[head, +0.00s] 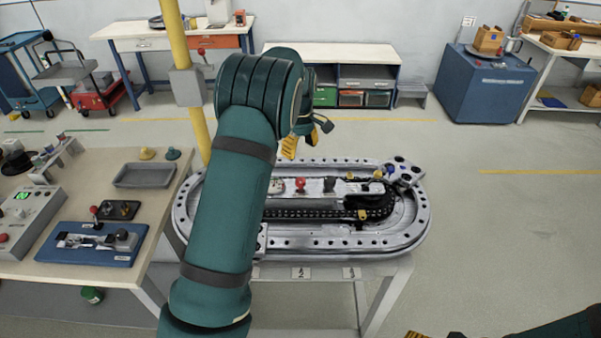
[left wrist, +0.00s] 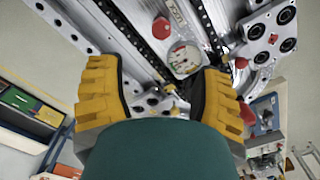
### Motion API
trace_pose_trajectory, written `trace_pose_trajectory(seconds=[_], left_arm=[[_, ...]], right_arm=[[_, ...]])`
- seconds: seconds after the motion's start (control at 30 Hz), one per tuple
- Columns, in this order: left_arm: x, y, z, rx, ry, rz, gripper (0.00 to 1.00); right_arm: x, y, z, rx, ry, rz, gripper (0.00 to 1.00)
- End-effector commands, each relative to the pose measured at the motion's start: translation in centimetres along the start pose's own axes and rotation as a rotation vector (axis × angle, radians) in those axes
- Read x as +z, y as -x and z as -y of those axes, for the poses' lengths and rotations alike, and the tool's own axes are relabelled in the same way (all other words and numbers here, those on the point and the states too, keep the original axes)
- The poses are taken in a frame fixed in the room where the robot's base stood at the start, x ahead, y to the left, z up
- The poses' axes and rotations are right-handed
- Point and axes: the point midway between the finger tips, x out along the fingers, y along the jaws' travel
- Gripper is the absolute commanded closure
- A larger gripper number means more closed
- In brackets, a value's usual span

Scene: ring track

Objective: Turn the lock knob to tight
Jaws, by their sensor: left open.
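My left gripper (head: 305,140) hangs above the back of the oval ring track (head: 420,222), with its yellow fingers partly hidden behind my arm. In the left wrist view my left gripper (left wrist: 160,80) is open and empty, fingers wide apart. Beyond the fingertips lies a round pale dial-like disc (left wrist: 186,60) with red marks, apart from both fingers. A red knob (left wrist: 161,28) sits beside it; a red knob (head: 300,184) also shows on the track in the head view, next to a dark knob (head: 329,183). I cannot tell which part is the lock knob. My right gripper (head: 430,335) is barely in view.
A bench on the left holds a control box (head: 28,215), a grey tray (head: 145,175) and a blue plate (head: 85,255) with fittings. A yellow post (head: 198,130) stands behind my left arm. The floor right of the track is clear.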

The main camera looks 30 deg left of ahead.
Motion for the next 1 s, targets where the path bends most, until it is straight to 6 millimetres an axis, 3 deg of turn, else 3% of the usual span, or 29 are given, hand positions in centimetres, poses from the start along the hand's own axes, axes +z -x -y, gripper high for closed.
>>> trace_pose_trajectory(seconds=[0.17,0.7,1.0], left_arm=[[0.0,-1.2,0.0,-0.002,0.001,0.001,0.34],[0.0,-11.2,0.0,-0.002,0.0,0.001,0.34],[0.0,-13.6,0.0,0.0,-0.001,0.0,0.34]], right_arm=[[0.0,0.0,-0.1,0.001,-0.001,0.0,0.27],[0.0,-0.2,-0.1,0.001,0.0,0.0,0.27],[0.0,-0.3,-0.1,0.001,0.0,0.0,0.27]])
